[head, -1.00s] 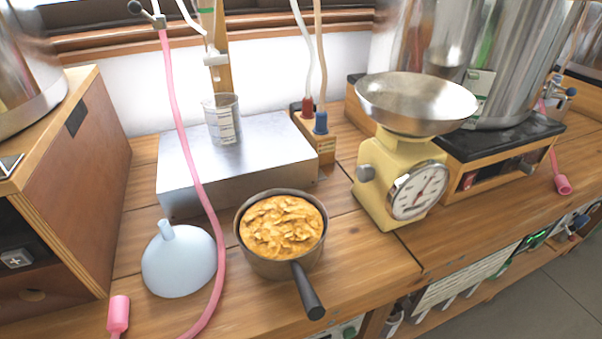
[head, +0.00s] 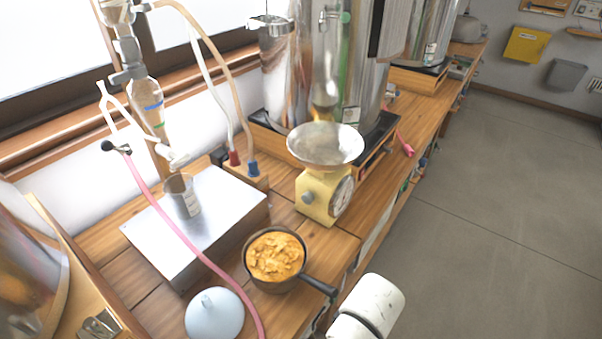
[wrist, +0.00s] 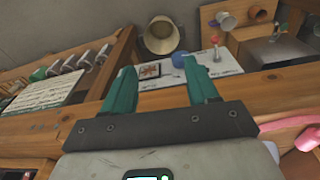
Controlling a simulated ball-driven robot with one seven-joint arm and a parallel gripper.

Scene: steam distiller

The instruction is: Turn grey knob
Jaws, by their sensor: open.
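A grey knob (head: 308,198) sticks out of the left side of the yellow kitchen scale (head: 325,193) in the head view. The scale stands on the wooden bench and carries a metal bowl (head: 326,145). I cannot make out the knob in the wrist view. My gripper (wrist: 160,88) shows in the wrist view with its two green fingers apart and nothing between them. It points at a wooden bench edge (wrist: 270,79). My gripper is out of the head view; only a white part of my arm shows at the bottom.
A pan of orange food (head: 274,256) stands in front of the scale, its handle towards the bench edge. Large steel vessels (head: 340,70) stand behind. The floor at right is clear.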

